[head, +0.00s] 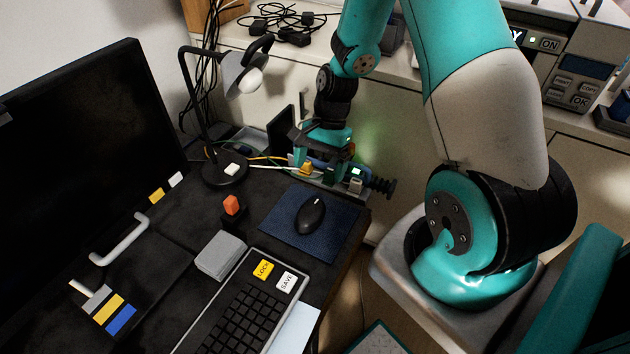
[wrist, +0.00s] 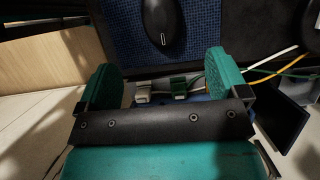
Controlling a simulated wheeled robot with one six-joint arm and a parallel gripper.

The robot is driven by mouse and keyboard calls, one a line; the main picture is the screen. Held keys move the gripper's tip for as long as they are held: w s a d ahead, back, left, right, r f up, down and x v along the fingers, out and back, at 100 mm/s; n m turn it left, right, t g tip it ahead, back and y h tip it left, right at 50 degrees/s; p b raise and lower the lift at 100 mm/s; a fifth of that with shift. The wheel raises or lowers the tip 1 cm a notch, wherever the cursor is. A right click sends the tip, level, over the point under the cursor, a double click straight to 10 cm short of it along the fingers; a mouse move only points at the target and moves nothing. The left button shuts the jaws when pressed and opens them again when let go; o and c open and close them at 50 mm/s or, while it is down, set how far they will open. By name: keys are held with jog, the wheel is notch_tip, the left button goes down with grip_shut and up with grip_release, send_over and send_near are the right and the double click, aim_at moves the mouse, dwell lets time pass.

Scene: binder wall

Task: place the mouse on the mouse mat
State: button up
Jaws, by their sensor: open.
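The black mouse (head: 311,214) rests on the dark blue mouse mat (head: 278,222), near the mat's middle. In the wrist view the mouse (wrist: 160,25) lies on the woven blue mat (wrist: 208,35), just beyond my fingertips. My gripper (head: 322,163) is at the back edge of the desk, behind the mat and apart from the mouse. In the wrist view its two teal fingers (wrist: 164,78) are spread wide with nothing held between them. The arm partly hides the gripper in the head view.
A desk lamp (head: 225,172) stands left of my gripper, with loose cables nearby. An orange-topped item (head: 231,205), a grey box (head: 221,256) and a keyboard (head: 240,318) lie left and in front of the mat. A monitor (head: 80,170) fills the left.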

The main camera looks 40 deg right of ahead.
jog(key=s+a+r+n+t, duration=0.1)
jog(key=s+a+r+n, duration=0.3)
jog(key=a+r+n, duration=0.85)
jog(key=s+a+r+n, duration=0.7)
jog(key=s+r+n, duration=0.1)
jog(key=s+r, duration=0.3)
jog(key=shift+s+a+t, duration=0.15)
jog(key=shift+s+t, duration=0.15)
jog(key=shift+s, duration=0.15)
